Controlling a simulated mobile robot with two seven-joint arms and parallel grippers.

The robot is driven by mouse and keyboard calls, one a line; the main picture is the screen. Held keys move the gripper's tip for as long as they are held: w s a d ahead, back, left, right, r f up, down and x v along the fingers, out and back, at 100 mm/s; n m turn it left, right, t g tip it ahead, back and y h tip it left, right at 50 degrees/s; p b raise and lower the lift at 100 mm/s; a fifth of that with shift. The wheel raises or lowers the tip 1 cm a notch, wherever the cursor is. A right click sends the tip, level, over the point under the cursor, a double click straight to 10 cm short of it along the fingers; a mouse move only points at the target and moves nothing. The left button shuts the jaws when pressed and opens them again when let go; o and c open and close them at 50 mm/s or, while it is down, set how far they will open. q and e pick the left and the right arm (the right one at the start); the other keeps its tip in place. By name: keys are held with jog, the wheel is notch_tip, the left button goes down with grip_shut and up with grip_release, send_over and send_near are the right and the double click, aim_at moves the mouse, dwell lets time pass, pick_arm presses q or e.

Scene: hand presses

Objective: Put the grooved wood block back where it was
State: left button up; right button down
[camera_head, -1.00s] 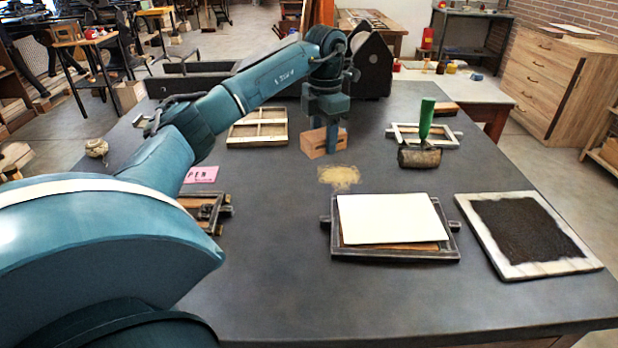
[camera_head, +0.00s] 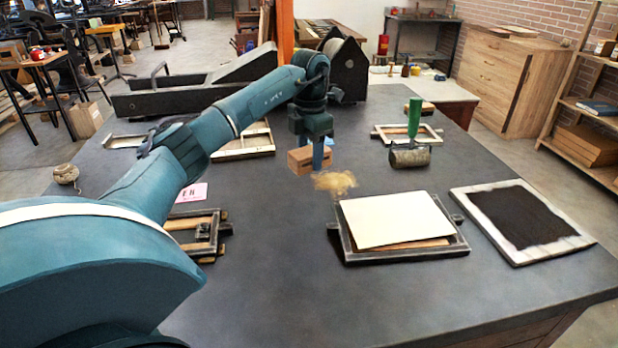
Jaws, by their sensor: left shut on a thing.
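A tan patch of loose fibre or shavings (camera_head: 335,182) lies just in front and to the right of the block. My right gripper is not in view.
A sheet-covered frame (camera_head: 345,252) and an inked slab (camera_head: 483,221) lie at front right. A green-handled roller (camera_head: 412,157) stands beyond them. Wooden frames (camera_head: 244,150) lie behind and left, with a pink card (camera_head: 190,193). The table's front middle is clear.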

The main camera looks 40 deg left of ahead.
aim_at(310, 186)
pick_arm(q)
jog(key=shift+f, duration=2.8)
jog(key=shift+f, duration=0.15)
jog(key=o, duration=0.9)
notch_tip(310, 186, up, 12)
jog(key=shift+r, duration=0.15)
